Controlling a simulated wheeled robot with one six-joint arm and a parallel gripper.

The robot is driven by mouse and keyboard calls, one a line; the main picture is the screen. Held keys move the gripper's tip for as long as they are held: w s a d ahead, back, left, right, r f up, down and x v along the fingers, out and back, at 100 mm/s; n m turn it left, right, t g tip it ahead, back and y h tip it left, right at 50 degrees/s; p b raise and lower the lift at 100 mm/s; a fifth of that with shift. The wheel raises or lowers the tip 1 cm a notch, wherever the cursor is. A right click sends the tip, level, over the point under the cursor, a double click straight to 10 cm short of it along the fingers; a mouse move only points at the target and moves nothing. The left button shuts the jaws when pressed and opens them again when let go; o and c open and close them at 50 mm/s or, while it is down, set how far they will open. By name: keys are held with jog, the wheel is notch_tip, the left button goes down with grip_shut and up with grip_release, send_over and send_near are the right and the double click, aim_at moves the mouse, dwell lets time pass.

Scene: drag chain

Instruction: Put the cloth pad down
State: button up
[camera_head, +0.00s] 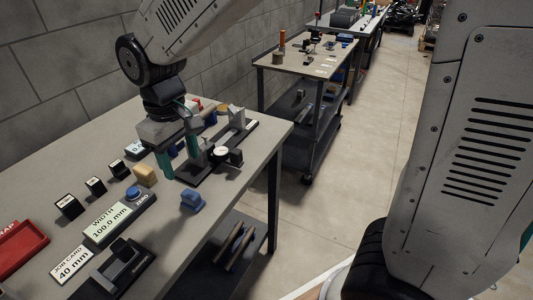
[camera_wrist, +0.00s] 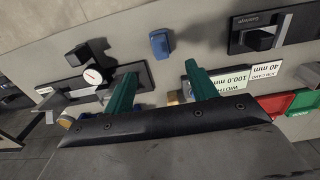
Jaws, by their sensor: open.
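The cloth pad, a small blue folded-looking piece (camera_head: 192,200), lies on the grey bench (camera_head: 240,185) near its right edge. It also shows in the wrist view as a blue pad (camera_wrist: 159,43) at the upper middle. My gripper (camera_head: 181,168) has two green fingers spread apart with nothing seen between them. It is above the bench, behind the pad in the head view. In the wrist view my gripper (camera_wrist: 160,70) points toward the bench, with the pad beyond the fingertips and apart from them.
A dial gauge stand (camera_head: 221,154) is close to the right of my fingers. A wooden block (camera_head: 146,175), a width display (camera_head: 119,219), a job card (camera_head: 72,262), a black fixture (camera_head: 122,268) and a red tray (camera_head: 20,246) lie left and front. Bare bench surrounds the pad.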

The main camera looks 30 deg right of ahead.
jog(key=s+d+r+m, duration=0.2)
jog(key=s+d+r, duration=0.15)
jog(key=d, duration=0.35)
jog(key=s+d+r+m, duration=0.1)
jog(key=s+d+r, duration=0.2)
jog(key=s+d, duration=0.25)
jog(key=s+d+m+t, duration=0.1)
jog(key=s+d+m, duration=0.2)
jog(key=s+d, duration=0.5)
jog(key=shift+s+f+m, duration=0.25)
jog(key=shift+s+m, duration=0.15)
jog(key=shift+s, duration=0.8)
